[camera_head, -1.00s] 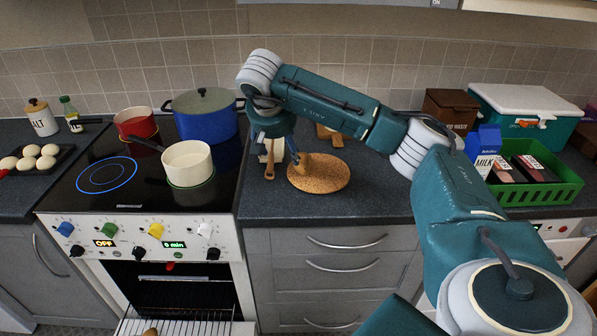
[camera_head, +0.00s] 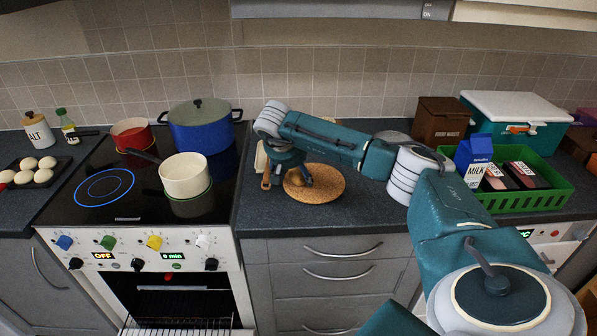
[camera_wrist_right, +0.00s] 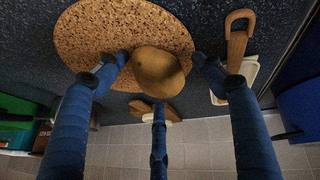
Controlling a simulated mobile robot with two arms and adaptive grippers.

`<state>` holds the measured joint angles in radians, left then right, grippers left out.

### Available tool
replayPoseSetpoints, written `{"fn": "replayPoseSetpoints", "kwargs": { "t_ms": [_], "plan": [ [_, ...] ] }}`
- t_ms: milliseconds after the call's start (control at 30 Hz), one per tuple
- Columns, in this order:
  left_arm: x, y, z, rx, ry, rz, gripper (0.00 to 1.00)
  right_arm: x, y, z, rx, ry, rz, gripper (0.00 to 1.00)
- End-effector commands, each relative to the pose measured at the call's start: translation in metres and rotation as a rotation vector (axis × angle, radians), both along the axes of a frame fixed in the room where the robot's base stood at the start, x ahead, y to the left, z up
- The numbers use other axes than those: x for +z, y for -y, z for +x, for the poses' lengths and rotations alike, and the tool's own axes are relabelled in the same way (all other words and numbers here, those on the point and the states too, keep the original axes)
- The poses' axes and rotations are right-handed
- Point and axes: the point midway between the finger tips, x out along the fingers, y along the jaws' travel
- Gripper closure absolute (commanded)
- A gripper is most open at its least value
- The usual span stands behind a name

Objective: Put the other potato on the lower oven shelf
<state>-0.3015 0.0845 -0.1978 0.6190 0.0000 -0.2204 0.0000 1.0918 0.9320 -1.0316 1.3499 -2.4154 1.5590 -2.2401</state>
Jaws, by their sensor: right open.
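The potato (camera_wrist_right: 158,71) is brown and lies at the edge of the round cork mat (camera_wrist_right: 75,40) in the right wrist view. My right gripper (camera_wrist_right: 158,78) is open, with its fingers spread around the potato; I cannot tell whether any finger touches it. In the head view the right gripper (camera_head: 300,176) is low over the left part of the cork mat (camera_head: 325,190), and the potato is mostly hidden there. The oven (camera_head: 175,297) stands open at lower left, with a wire rack (camera_head: 180,328) at the bottom edge. My left gripper is out of view.
A cream saucepan (camera_head: 185,178), a red pot (camera_head: 131,133) and a blue pot (camera_head: 203,135) stand on the hob. A wooden-handled utensil (camera_wrist_right: 237,48) lies beside the mat. A green crate (camera_head: 530,198) with a milk carton (camera_head: 474,158) is at the right.

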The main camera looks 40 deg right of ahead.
Motion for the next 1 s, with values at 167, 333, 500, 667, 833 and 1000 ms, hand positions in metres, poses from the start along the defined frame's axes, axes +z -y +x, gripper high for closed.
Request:
{"fn": "replayPoseSetpoints", "kwargs": {
  "t_ms": [167,333,500,667,833,1000],
  "plan": [
    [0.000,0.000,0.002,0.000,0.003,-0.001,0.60,-0.002,0.000,0.001,0.001,0.001,0.000,0.32],
    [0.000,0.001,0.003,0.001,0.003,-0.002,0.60,-0.002,0.000,0.001,0.001,0.001,0.000,0.52],
    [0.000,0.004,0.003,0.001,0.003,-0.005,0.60,-0.001,0.001,0.001,0.000,0.002,0.000,0.85],
    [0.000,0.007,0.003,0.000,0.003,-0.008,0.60,-0.001,0.001,0.001,0.000,0.002,0.000,0.85],
    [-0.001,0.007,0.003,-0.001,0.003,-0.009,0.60,0.003,0.001,0.001,0.000,0.004,0.000,0.85],
    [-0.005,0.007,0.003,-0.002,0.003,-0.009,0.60,0.021,0.001,0.002,-0.002,0.007,0.001,0.85]
  ]
}}
